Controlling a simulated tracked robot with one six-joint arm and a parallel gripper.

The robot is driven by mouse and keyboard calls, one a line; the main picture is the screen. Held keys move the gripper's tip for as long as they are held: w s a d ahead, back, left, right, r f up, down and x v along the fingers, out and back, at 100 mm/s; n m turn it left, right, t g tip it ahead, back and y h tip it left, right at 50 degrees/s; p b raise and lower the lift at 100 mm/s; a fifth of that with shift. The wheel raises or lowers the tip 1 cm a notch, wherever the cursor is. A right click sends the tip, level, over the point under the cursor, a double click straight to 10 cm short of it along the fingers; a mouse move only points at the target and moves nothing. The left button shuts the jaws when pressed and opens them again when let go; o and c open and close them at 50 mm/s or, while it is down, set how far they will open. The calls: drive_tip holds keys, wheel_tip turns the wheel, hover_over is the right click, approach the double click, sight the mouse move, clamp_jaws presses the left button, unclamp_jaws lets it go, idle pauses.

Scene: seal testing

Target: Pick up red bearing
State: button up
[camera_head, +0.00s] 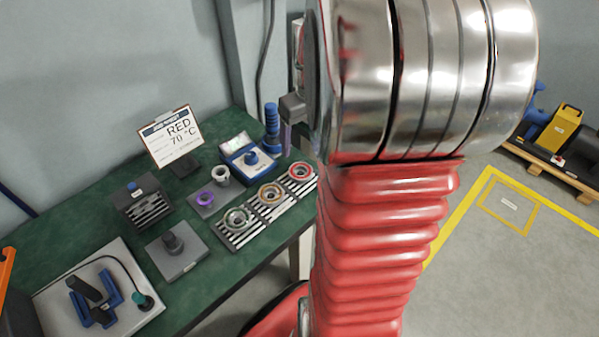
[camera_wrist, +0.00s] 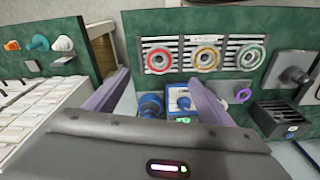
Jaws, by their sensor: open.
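The red bearing (camera_head: 300,171) is a red-rimmed ring lying on a slotted rack (camera_head: 221,234) at its right end on the green table. In the wrist view the red bearing (camera_wrist: 158,59) is leftmost of three rings, beside an orange one (camera_wrist: 206,58) and a green one (camera_wrist: 250,57). My gripper (camera_wrist: 160,78) is open, with its two purple fingers apart and nothing between them. The red bearing shows beyond the fingertips, apart from them. In the head view one purple finger shows; my arm hides most of the gripper.
A sign (camera_head: 170,137) reading "RED 70 °C" stands behind the rack. A blue device (camera_head: 247,160) and a blue-handled tool (camera_head: 271,128) stand near the red bearing. A grey block (camera_head: 177,252) and purple ring (camera_head: 221,172) lie left. A pallet (camera_head: 553,165) stands on the floor, right.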

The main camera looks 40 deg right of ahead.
hover_over(301, 172)
drive_tip(key=f, duration=0.5)
drive_tip(key=s+f, duration=0.1)
drive_tip(key=f, duration=0.1)
drive_tip(key=shift+a+f, duration=0.2)
drive_tip(key=shift+a, duration=0.05)
drive_tip(key=shift+w+d+f, duration=0.1)
drive_tip(key=shift+w+f, duration=0.1)
drive_tip(key=shift+f, duration=1.1)
drive_tip(key=shift+w+d+f, duration=0.1)
drive_tip(key=shift+w+f, duration=0.05)
drive_tip(key=shift+f, duration=1.15)
drive_tip(key=c, duration=1.3)
